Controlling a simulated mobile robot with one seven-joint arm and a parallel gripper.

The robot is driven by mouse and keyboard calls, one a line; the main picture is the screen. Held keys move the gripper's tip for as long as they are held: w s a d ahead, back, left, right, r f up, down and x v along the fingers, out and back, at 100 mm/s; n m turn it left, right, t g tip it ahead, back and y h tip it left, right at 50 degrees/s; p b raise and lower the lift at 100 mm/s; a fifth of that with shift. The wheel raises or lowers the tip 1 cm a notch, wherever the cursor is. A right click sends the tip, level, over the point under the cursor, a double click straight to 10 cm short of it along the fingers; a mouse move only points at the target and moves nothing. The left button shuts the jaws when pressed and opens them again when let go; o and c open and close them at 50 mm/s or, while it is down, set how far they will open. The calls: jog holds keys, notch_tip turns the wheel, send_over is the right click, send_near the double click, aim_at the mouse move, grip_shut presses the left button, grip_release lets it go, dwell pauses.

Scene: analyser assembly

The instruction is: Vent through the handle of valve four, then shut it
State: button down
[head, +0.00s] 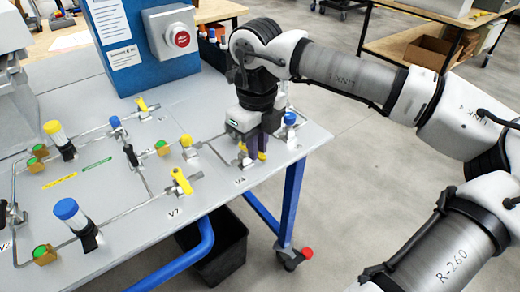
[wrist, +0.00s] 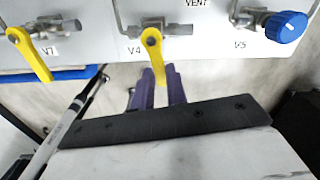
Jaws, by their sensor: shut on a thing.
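In the head view my gripper (head: 257,146) reaches down at the right edge of the panel, by the V4 label (head: 240,180). There the gripper hides most of the valve.
Valve V7 (head: 181,181), with a yellow handle, is to the left of V4. The blue knob of V5 (wrist: 286,27) is to the right. Other valves and pipes cover the grey panel (head: 140,222). A red emergency button (head: 181,39) stands behind. A black bin (head: 222,257) is below.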

jog(key=shift+s+a+m+b, duration=0.25)
jog(key=shift+m+b, duration=0.35)
jog(key=shift+m, duration=0.4)
jog(key=c, duration=1.4)
grip_release()
jog(key=shift+r, duration=0.1)
notch_tip(320, 180, up, 14)
jog(key=shift+p, duration=0.35)
